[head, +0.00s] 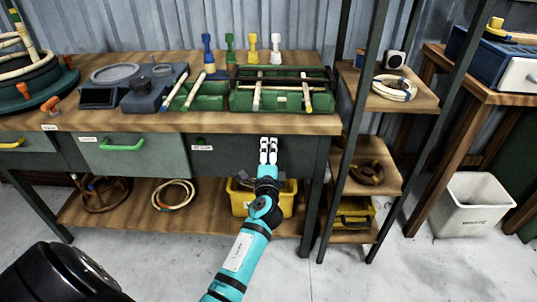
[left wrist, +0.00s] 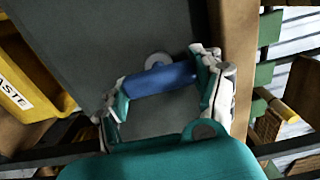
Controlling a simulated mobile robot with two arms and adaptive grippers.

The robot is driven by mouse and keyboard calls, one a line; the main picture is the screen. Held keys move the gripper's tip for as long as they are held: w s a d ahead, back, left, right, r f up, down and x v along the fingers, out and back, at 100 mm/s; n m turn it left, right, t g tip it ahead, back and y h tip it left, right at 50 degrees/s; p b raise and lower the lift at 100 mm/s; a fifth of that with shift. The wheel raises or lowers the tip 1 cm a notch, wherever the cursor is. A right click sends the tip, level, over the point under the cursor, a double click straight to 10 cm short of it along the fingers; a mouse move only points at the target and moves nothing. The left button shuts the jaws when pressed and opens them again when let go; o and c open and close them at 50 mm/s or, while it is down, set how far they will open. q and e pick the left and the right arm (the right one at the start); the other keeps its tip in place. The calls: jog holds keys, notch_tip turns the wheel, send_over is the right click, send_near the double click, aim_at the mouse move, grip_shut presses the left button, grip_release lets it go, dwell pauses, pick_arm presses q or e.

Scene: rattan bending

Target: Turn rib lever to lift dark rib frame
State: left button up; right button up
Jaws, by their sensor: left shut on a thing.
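My left gripper (head: 268,143) is in front of the dark drawer front (head: 300,158) under the bench top. In the left wrist view its fingers are shut on a blue bar-shaped handle (left wrist: 160,78) against the grey panel. Its fingers hide this handle in the head view. A dark round frame (head: 38,82) with pale rattan hoops stands at the far left of the bench. Orange levers (head: 49,104) sit beside it; I cannot tell which is the rib lever. My left gripper is well to the right of them. My right gripper is not in view.
A green drawer handle (head: 122,145) is left of my gripper. Green trays (head: 283,101) and a grey device (head: 150,93) occupy the bench top. A yellow bin (head: 240,200) stands below my gripper. Shelves (head: 404,101) with dark posts are at the right, with a white bin (head: 470,208).

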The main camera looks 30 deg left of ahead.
pick_arm(q)
jog(key=o, duration=1.2)
jog(key=shift+w, duration=0.1)
jog(key=shift+s+d, duration=0.15)
jog(key=shift+s, duration=0.15)
jog(key=v, duration=1.1)
jog(key=shift+s, duration=0.25)
